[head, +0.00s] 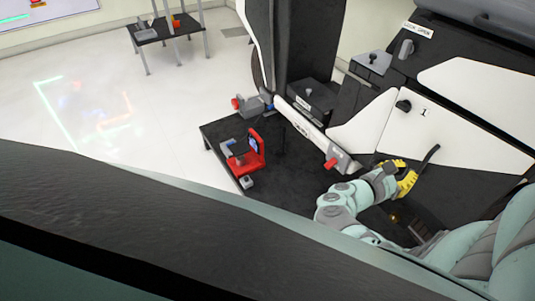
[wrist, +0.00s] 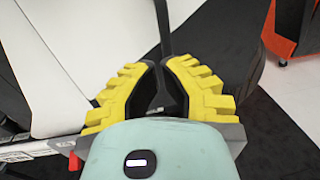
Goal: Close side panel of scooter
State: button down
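The scooter's body has white side panels in the head view. One white panel (head: 455,130) carries the number 1 and a black knob (head: 403,105). A curved black bar (head: 432,155) sticks out by its lower edge. My yellow-fingered gripper (head: 410,177) is at the lower end of this bar. In the wrist view, my gripper (wrist: 163,62) has its fingertips close together around the black bar (wrist: 163,25), beside a white panel (wrist: 85,50). The fingers appear shut on the bar.
A red device (head: 250,155) and small parts sit on a dark platform (head: 215,130) left of the arm. A red clamp (head: 337,158) is on the white rail. A small black table (head: 165,28) stands at the back.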

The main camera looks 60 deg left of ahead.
aim_at(413, 165)
jog(key=shift+w+d, duration=0.25)
jog(key=shift+w, duration=1)
jog(key=shift+w, duration=0.1)
jog(key=shift+w+a+m+h+b, duration=0.4)
jog(key=shift+w+m+h+b, duration=0.2)
jog(key=shift+w+h+b, duration=0.25)
jog(key=shift+s, duration=0.1)
jog(key=shift+d, duration=0.1)
